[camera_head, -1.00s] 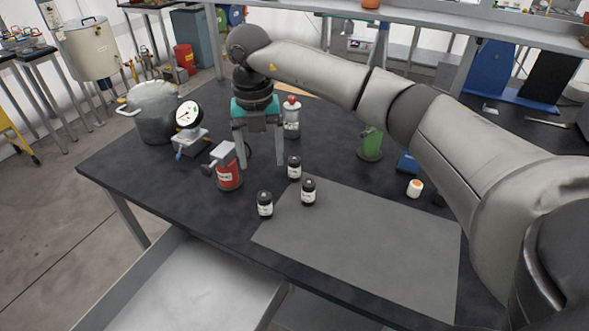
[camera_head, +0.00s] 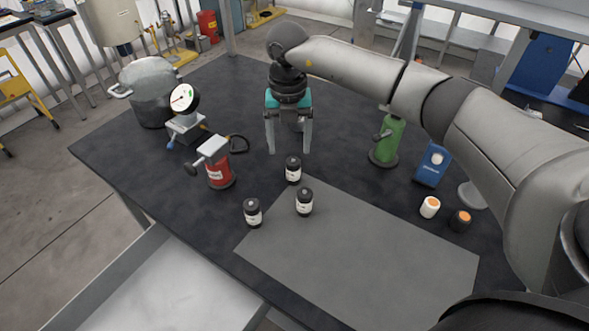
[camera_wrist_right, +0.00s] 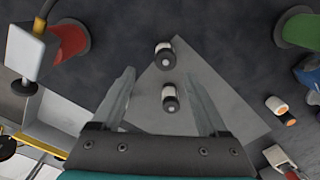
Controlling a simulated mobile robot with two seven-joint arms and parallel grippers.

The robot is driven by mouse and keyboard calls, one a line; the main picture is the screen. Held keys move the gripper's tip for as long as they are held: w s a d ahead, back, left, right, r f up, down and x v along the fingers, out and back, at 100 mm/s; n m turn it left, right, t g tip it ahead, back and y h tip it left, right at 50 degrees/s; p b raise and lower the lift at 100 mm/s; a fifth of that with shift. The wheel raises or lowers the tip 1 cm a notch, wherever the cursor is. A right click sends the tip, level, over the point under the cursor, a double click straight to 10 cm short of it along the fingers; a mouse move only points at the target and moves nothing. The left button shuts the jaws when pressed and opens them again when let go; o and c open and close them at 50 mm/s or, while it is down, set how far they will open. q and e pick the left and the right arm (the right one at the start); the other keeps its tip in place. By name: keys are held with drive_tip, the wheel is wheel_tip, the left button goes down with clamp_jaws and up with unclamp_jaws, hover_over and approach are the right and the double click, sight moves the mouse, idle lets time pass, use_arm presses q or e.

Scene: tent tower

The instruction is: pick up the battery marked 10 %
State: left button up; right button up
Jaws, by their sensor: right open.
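Three small black cylinders with white label bands, which look like the batteries, stand upright on the dark table: one at the back (camera_head: 293,170), one on the mat's edge (camera_head: 304,202) and one at the left (camera_head: 252,213). Their label print is too small to read, so I cannot tell which is marked 10 %. My right gripper (camera_head: 289,151) is open and empty, pointing down just behind the back cylinder. In the right wrist view the open fingers (camera_wrist_right: 158,74) flank two of the cylinders, a farther one (camera_wrist_right: 164,56) and a nearer one (camera_wrist_right: 169,98). My left gripper is out of view.
A grey mat (camera_head: 360,255) covers the table's front. A red canister (camera_head: 220,172), a dial gauge (camera_head: 184,98) and a metal pot (camera_head: 150,90) stand left.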

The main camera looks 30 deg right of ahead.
sight(293, 171)
wheel_tip(293, 171, down, 5)
drive_tip(key=shift+r, duration=0.2)
drive_tip(key=f, duration=0.2)
drive_tip(key=d+f, duration=0.1)
drive_tip(key=f, duration=0.1)
drive_tip(key=shift+f+b, duration=0.1)
drive_tip(key=shift+b, duration=0.2)
drive_tip(key=shift+f, duration=0.5)
clamp_jaws()
